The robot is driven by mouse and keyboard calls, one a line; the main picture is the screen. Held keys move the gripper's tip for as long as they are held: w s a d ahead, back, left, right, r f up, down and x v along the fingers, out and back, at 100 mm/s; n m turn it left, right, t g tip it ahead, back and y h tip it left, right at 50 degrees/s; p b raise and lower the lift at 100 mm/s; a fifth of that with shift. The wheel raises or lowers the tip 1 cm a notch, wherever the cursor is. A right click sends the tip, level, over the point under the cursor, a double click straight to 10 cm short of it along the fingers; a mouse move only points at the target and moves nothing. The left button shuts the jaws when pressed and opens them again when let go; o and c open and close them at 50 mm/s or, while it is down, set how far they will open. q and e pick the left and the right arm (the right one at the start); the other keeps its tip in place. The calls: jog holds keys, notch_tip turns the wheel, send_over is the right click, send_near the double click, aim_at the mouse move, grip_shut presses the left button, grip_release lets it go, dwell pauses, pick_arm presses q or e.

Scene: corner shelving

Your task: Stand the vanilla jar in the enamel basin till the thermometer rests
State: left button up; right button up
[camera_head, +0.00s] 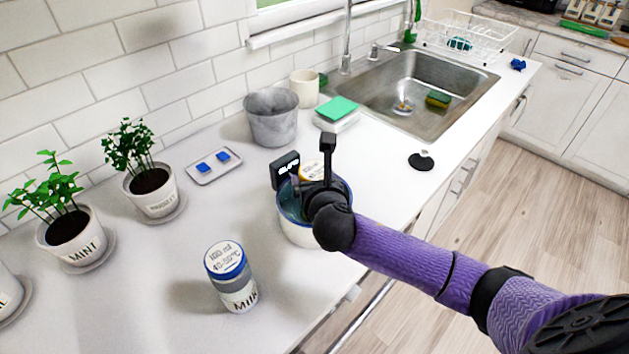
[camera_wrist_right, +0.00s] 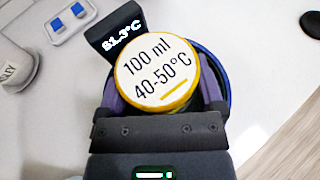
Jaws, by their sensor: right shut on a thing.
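The vanilla jar (camera_head: 312,171), seen by its white lid with a yellow rim, is in the enamel basin (camera_head: 300,234), which is white with a blue rim and holds bluish liquid. In the right wrist view the lid (camera_wrist_right: 157,72) reads "100 ml 40-50°C"; the jar's side label is hidden. My right gripper (camera_head: 314,186) is shut on the jar, with fingers (camera_wrist_right: 160,95) on both sides. The dark thermometer display (camera_head: 287,170) stands at the basin's far left rim; in the wrist view the display (camera_wrist_right: 121,38) seems to read 51.3°C. My left gripper is not in view.
A blue-lidded milk jar (camera_head: 232,279) stands on the counter left of the basin. A grey pot (camera_head: 272,119), a tray with blue pieces (camera_head: 213,166) and potted herbs (camera_head: 152,185) are behind. A black disc (camera_head: 421,161) lies right, before the sink (camera_head: 408,91).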

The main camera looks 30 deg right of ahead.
jog(key=o, duration=1.2)
jog(key=shift+c, duration=0.2)
jog(key=shift+o, duration=0.5)
jog(key=p+v, duration=0.3)
jog(key=v, duration=0.9)
jog(key=shift+p, duration=0.3)
